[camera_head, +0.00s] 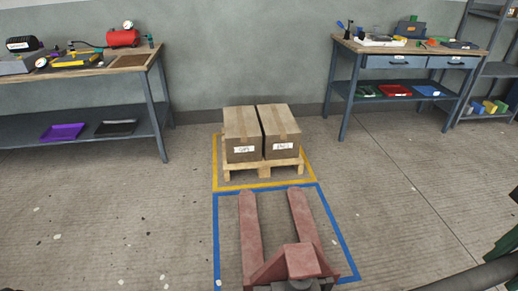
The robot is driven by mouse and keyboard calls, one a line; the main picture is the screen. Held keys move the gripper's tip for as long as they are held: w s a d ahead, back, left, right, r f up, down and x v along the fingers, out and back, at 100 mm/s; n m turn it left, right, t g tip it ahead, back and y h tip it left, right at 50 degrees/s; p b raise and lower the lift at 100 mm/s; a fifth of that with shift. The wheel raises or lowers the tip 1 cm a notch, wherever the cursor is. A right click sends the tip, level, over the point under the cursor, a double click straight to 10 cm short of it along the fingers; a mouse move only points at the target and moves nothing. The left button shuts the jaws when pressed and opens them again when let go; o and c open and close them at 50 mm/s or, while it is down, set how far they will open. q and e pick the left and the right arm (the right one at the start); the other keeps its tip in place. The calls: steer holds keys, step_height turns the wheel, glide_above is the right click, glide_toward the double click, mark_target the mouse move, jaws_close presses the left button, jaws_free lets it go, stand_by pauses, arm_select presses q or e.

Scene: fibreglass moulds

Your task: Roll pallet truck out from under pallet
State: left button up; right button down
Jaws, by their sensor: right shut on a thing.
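The red pallet truck (299,261) stands at the bottom centre, its two forks pointing away from me. The fork tips lie just short of the wooden pallet (264,171), with a narrow strip of floor between them. The pallet carries two taped brown cartons (241,146) with white labels and stands inside a yellow floor outline (217,165). The forks lie inside a blue floor outline (217,240). My left gripper is not visible.
A workbench (150,62) with a red tank stands at the left. Another bench (418,62) with drawers and a grey shelf (487,70) stand at the right. The wall is close behind the pallet. Floor is open on both sides of the truck, with small pale specks.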

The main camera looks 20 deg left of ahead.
steer(key=w+a+r+p, duration=0.2)
steer(key=w+a+p, duration=0.1)
steer(key=w+p, duration=0.2)
steer(key=w+a+r+g+p, duration=0.1)
steer(key=w+a+r+p, duration=0.1)
steer(key=w+p, duration=0.3)
steer(key=w+a, duration=0.1)
steer(key=w, duration=0.2)
steer(key=shift+w+a+h+p, duration=0.3)
steer(key=shift+w+a, duration=0.05)
steer(key=shift+a, duration=0.05)
steer(key=c, duration=1.4)
jaws_free()
steer(key=o, duration=0.3)
steer(key=shift+s+d, duration=0.15)
steer(key=shift+o, duration=0.2)
steer(key=shift+s+f, duration=0.1)
steer(key=shift+f, duration=0.15)
